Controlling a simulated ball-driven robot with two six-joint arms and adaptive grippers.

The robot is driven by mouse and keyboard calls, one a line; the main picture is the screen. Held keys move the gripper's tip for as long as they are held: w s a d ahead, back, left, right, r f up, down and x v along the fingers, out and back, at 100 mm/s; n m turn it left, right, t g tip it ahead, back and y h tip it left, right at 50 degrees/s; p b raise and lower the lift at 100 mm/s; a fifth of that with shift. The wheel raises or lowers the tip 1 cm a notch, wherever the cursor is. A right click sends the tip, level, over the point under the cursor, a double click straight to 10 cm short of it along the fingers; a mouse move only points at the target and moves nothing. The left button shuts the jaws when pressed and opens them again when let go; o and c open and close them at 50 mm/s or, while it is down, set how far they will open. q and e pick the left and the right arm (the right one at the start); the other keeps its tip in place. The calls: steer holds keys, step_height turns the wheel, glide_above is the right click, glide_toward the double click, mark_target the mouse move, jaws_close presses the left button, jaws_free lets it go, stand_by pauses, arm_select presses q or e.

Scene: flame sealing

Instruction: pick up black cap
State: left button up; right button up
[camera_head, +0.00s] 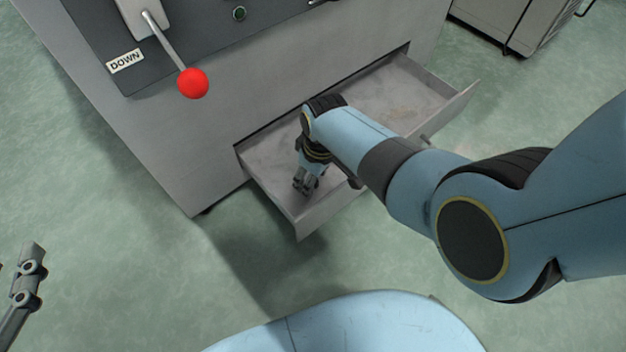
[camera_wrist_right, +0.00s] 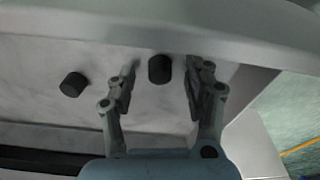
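In the right wrist view a black cap (camera_wrist_right: 159,69) sits in the open drawer (camera_head: 375,95), in the gap between the fingers of my right gripper (camera_wrist_right: 160,72). The fingers are apart, with space on both sides of the cap. A second black cap (camera_wrist_right: 73,84) lies to the left, outside the fingers. In the head view my right gripper (camera_head: 304,185) reaches down into the near left end of the drawer, and neither cap can be made out there. My left gripper (camera_head: 25,285) shows only in part at the left edge, away from the drawer.
The drawer's front wall (camera_head: 330,208) stands close beside my right gripper. The grey machine (camera_head: 190,140) rises behind, with a red-knobbed lever (camera_head: 194,83) and a DOWN label (camera_head: 125,61). The rest of the visible drawer floor looks empty.

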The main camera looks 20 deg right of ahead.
steer(key=c, duration=0.8)
steer(key=shift+c, duration=0.2)
arm_select(q)
steer(key=shift+f, duration=0.15)
arm_select(e)
steer(key=shift+r, duration=0.15)
